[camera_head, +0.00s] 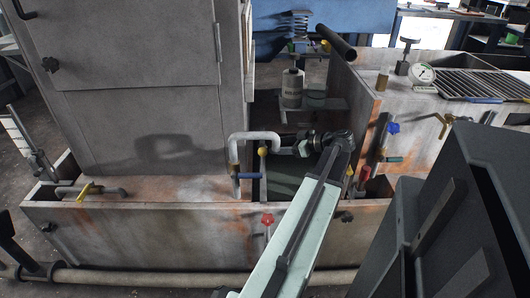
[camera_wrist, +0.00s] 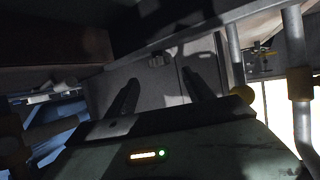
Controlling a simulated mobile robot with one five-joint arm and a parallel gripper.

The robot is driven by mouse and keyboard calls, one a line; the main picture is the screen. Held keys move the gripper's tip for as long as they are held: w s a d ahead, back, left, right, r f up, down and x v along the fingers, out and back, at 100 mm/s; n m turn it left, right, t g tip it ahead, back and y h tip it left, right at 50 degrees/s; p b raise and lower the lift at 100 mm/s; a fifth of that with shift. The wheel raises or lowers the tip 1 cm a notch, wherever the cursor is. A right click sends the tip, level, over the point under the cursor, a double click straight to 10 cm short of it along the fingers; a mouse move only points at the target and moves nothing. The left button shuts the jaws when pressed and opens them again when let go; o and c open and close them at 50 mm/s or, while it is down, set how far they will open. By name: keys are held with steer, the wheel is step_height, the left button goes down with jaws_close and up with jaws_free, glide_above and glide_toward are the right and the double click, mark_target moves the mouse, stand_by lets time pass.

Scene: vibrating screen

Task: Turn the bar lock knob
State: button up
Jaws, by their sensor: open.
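I cannot tell for sure which is the bar lock knob. In the wrist view a small dark knob-like part (camera_wrist: 157,60) shows on a grey panel (camera_wrist: 175,75), beyond and between my fingers. My gripper (camera_head: 288,147) is behind the low wall, beside a bent white pipe. In the wrist view my gripper (camera_wrist: 160,92) is open, with nothing between its fingers.
The bent white pipe (camera_head: 254,136) and a yellow ball handle (camera_head: 262,151) are close to my gripper. A grey canister (camera_head: 292,88) is behind. A long pipe (camera_head: 150,279) runs along the floor.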

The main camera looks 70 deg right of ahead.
mark_target(266, 147)
steer(key=b+x, duration=0.2)
steer(key=x, duration=0.5)
steer(key=shift+w+b, duration=0.1)
steer(key=shift+b, duration=0.2)
jaws_close()
steer(key=shift+w+a+m+g+h, duration=0.1)
steer(key=shift+a+m+g+h, duration=0.1)
steer(key=shift+m+h, duration=0.35)
steer(key=shift+a+m+g+h, duration=0.1)
steer(key=shift+a+m+h, duration=0.1)
steer(key=shift+m+h, duration=0.35)
steer(key=shift+m+g+h, duration=0.4)
steer(key=shift+m+h, duration=0.4)
steer(key=shift+h, duration=0.2)
steer(key=shift+d+m+g+h, duration=0.15)
steer(key=shift+m+g+h, duration=0.15)
steer(key=shift+m+h, duration=0.15)
jaws_free()
